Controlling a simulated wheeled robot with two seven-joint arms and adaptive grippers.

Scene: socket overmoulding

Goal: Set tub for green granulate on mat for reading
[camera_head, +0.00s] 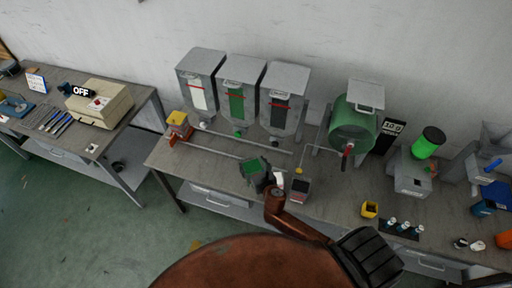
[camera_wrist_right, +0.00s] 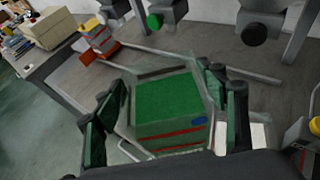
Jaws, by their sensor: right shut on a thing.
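The tub for green granulate (camera_wrist_right: 168,105) is clear-walled, filled with green, with red lines and a blue patch on its side. My right gripper (camera_wrist_right: 165,120) is shut on it, with dark fingers on both sides. In the head view the tub (camera_head: 252,166) is above the front part of the long bench, left of centre; I cannot tell its exact height. My right gripper (camera_head: 265,182) partly covers it. A pale flat piece (camera_wrist_right: 257,137) shows beside the right fingers; I cannot tell if it is the mat for reading. My left gripper is not in view.
Three hoppers (camera_head: 240,92) stand behind the tub. A dark-filled tub (camera_head: 299,190) is close on its right, and a yellow tub (camera_head: 178,121) stands at the bench's left end. A rail (camera_head: 225,148) runs along the bench. A green drum (camera_head: 353,125) stands farther right.

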